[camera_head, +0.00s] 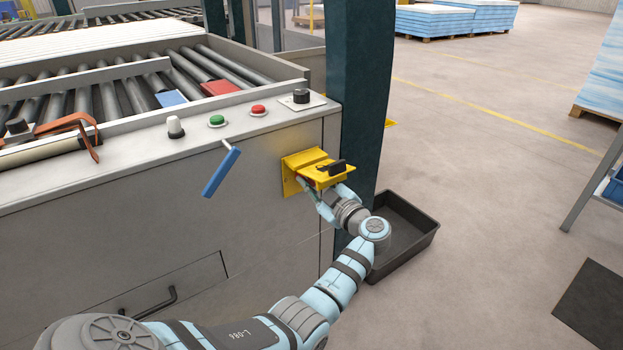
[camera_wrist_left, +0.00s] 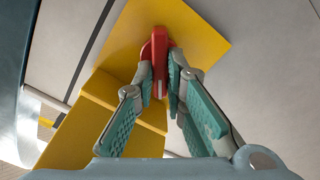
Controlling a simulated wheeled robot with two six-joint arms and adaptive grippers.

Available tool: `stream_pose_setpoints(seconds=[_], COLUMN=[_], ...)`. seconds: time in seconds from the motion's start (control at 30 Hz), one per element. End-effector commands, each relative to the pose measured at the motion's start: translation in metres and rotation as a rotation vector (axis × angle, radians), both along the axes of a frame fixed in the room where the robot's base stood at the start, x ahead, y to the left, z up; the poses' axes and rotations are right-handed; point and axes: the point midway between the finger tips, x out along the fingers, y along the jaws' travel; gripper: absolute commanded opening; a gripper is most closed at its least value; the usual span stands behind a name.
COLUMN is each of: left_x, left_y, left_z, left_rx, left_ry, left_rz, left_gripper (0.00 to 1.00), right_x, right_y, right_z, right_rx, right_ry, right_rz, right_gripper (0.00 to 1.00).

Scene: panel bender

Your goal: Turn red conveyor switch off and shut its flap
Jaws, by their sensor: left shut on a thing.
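The red switch (camera_wrist_left: 160,55) is a narrow red lever on a yellow plate (camera_wrist_left: 190,30). My left gripper (camera_wrist_left: 160,82) has its two teal-padded fingers closed on either side of it. In the head view the yellow switch housing (camera_head: 298,162) is on the machine's front near its right corner. Its yellow flap (camera_head: 334,178), with a black handle (camera_head: 338,166), sticks outward, open. My left gripper (camera_head: 316,190) reaches in below the flap, which largely hides the switch and fingertips there. My right gripper is not in view.
A blue lever (camera_head: 221,172) juts from the machine front, left of the housing. Green (camera_head: 217,120) and red (camera_head: 258,110) buttons sit on the ledge above. A dark post (camera_head: 358,100) stands just right, with a black tray (camera_head: 405,236) on the floor.

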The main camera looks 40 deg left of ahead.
Motion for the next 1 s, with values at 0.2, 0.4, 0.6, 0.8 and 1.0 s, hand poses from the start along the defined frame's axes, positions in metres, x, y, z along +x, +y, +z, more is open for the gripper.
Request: stream_pose_setpoints(seconds=[0.2, 0.4, 0.6, 0.8, 1.0], left_x=[-0.001, -0.001, -0.002, -0.002, -0.002], left_y=[0.001, 0.001, 0.001, 0.001, 0.001], left_z=[0.0, -0.002, -0.003, -0.005, -0.005], left_rx=[-0.056, -0.112, -0.165, -0.213, -0.247], left_ry=[-0.195, -0.378, -0.557, -0.713, -0.826], left_rz=[0.0, 0.001, 0.001, 0.0, 0.0], left_gripper=[0.0, 0.0, 0.0, 0.0, 0.0], right_x=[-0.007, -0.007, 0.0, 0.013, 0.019], right_y=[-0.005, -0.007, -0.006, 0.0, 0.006], right_z=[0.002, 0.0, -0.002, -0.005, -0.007], right_rx=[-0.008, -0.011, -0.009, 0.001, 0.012], right_ry=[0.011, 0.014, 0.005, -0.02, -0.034], right_rz=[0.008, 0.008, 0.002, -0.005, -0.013], right_gripper=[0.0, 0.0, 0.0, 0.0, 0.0])
